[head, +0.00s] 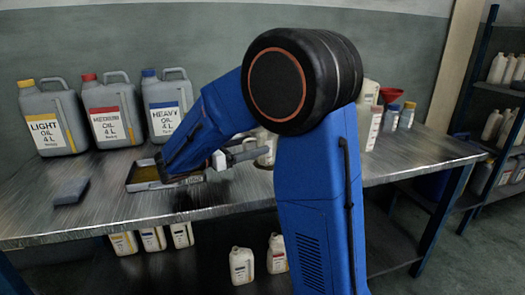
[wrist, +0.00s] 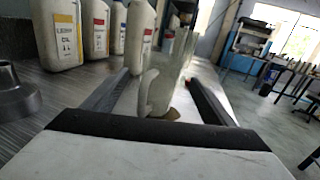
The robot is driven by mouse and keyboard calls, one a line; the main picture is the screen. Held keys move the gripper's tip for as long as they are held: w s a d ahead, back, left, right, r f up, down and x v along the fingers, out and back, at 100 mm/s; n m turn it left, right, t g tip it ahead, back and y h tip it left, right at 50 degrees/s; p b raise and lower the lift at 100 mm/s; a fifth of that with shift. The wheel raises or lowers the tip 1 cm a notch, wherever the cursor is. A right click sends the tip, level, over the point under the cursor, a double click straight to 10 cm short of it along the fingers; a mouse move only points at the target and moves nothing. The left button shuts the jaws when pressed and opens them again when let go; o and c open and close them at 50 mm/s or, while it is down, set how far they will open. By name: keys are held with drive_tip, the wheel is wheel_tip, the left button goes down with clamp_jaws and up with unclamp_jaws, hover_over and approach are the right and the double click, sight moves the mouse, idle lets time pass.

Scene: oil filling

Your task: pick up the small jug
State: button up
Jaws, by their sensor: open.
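The small jug is a pale, see-through vessel with a handle. It stands upright in the wrist view (wrist: 178,75), its handle facing me, between the two fingers of my gripper (wrist: 160,80). I cannot tell whether either finger touches it. In the head view a pale part of the jug (head: 267,148) shows just right of my gripper (head: 238,153), and my arm hides the rest. My gripper is open, low over the workbench (head: 120,215), and points to the right in the head view.
Three large grey oil canisters, light (head: 52,118), medium (head: 112,112) and heavy (head: 166,105), stand along the wall. A shallow tray (head: 135,186) lies beside my arm, with a dark block (head: 70,191) left of it. Several bottles line the left in the wrist view, near a grey funnel (wrist: 16,98).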

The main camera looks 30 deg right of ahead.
sight(257, 143)
drive_tip(key=shift+s+d+r, duration=0.1)
drive_tip(key=shift+d+r, duration=0.05)
drive_tip(key=shift+d, duration=2.55)
drive_tip(key=c, duration=1.1)
